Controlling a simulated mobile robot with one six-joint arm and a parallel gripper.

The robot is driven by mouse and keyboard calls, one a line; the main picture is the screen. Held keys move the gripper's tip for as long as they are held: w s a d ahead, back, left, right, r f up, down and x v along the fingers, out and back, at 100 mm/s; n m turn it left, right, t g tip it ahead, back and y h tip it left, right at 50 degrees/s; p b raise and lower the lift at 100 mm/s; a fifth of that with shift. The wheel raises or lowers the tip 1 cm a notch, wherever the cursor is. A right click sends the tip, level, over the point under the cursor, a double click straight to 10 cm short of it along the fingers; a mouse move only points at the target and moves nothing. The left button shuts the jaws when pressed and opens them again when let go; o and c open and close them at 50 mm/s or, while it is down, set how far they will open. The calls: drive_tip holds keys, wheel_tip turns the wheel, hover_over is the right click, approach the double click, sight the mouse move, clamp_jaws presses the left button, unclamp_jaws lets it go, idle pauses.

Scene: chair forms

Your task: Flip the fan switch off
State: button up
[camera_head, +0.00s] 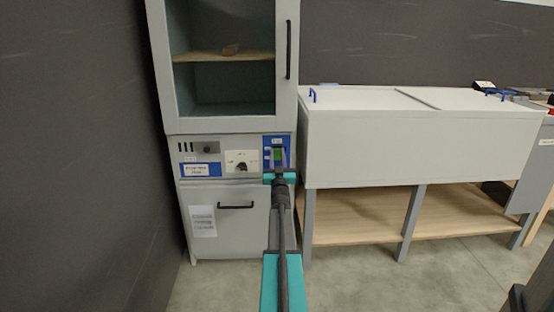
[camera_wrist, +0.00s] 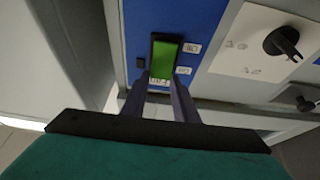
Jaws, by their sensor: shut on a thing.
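The fan switch is a lit green rocker (camera_wrist: 164,57) in a black frame on a blue panel (camera_wrist: 140,20). In the head view the green switch (camera_head: 279,155) shows on the cabinet's control strip, just above my gripper. My gripper (camera_wrist: 160,78) has its two dark fingertips at the lower part of the switch, one on each side, shut on it. In the head view my gripper (camera_head: 279,168) is in front of the panel and covers its lower part. The exact contact is partly hidden by the fingers.
A black knob (camera_wrist: 283,41) on a white plate is to the right in the wrist view. The grey cabinet (camera_head: 222,127) has a glass door with a black handle (camera_head: 289,50) above. A closed white chest (camera_head: 400,150) on a bench stands close on the right.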

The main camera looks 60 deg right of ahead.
drive_tip(key=shift+s+d, duration=0.1)
drive_tip(key=shift+s, duration=0.1)
drive_tip(key=o, duration=1.1)
drive_tip(key=shift+c, duration=0.2)
drive_tip(key=shift+a, duration=0.2)
drive_tip(key=p+v, duration=0.2)
drive_tip(key=v, duration=1.1)
drive_tip(key=shift+a+f, duration=0.15)
drive_tip(key=shift+a, duration=0.05)
